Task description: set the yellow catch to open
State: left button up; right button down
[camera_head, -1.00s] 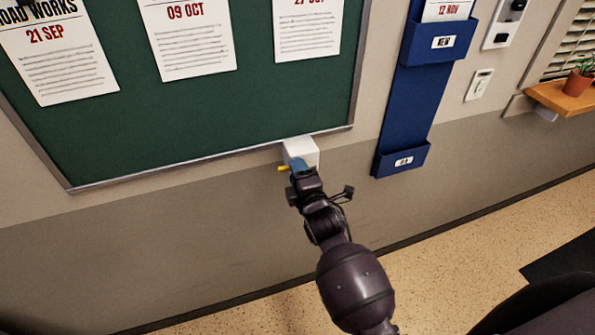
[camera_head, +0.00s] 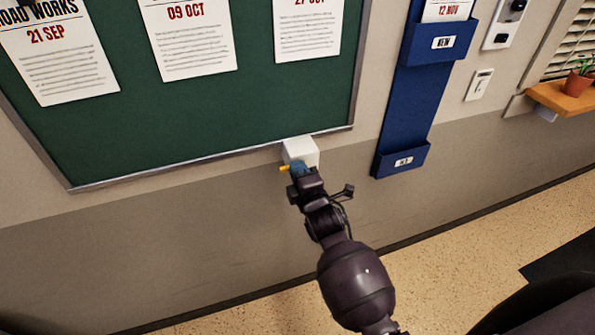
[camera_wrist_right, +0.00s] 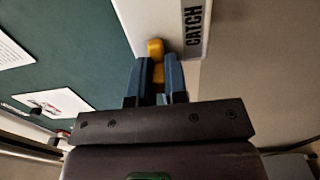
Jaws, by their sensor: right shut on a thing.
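The yellow catch (camera_wrist_right: 155,48) sits on a white box (camera_wrist_right: 180,22) that carries the label CATCH. In the head view the white box (camera_head: 301,151) is fixed at the lower edge of the green board, and the yellow catch (camera_head: 284,168) sticks out to the left of my fingers. My right gripper (camera_wrist_right: 158,75) has its blue fingers closed around the yellow catch. It also shows in the head view (camera_head: 298,170), in front of the box and hiding part of it. My left gripper is in neither view.
The green noticeboard (camera_head: 200,115) with several notices fills the upper left. A blue wall rack (camera_head: 405,115) hangs right of the box. A switch plate (camera_head: 479,84) and a wooden shelf (camera_head: 560,98) with a potted plant (camera_head: 578,80) are further right. The wall below is bare.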

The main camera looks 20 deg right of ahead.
aim_at(307, 160)
jog(key=d+p, duration=0.1)
jog(key=d, duration=0.2)
jog(key=shift+d, duration=0.15)
jog(key=c, duration=1.1)
grip_release()
jog(key=shift+d, duration=0.1)
jog(key=shift+c, duration=0.2)
jog(key=s, duration=1)
jog(key=shift+s+b, duration=0.35)
jog(key=shift+s, duration=0.05)
jog(key=shift+d, duration=0.1)
jog(key=s+d+f+m+g, duration=0.3)
jog(key=s+f+m, duration=0.3)
jog(key=s+m, duration=0.2)
jog(key=s+d+f+m+g, duration=0.3)
jog(key=s+f+m, duration=0.4)
jog(key=s+m, duration=0.1)
jog(key=shift+s+d+f+m+h, duration=0.15)
jog(key=shift+d+f+m+h, duration=0.2)
jog(key=shift+m, duration=0.35)
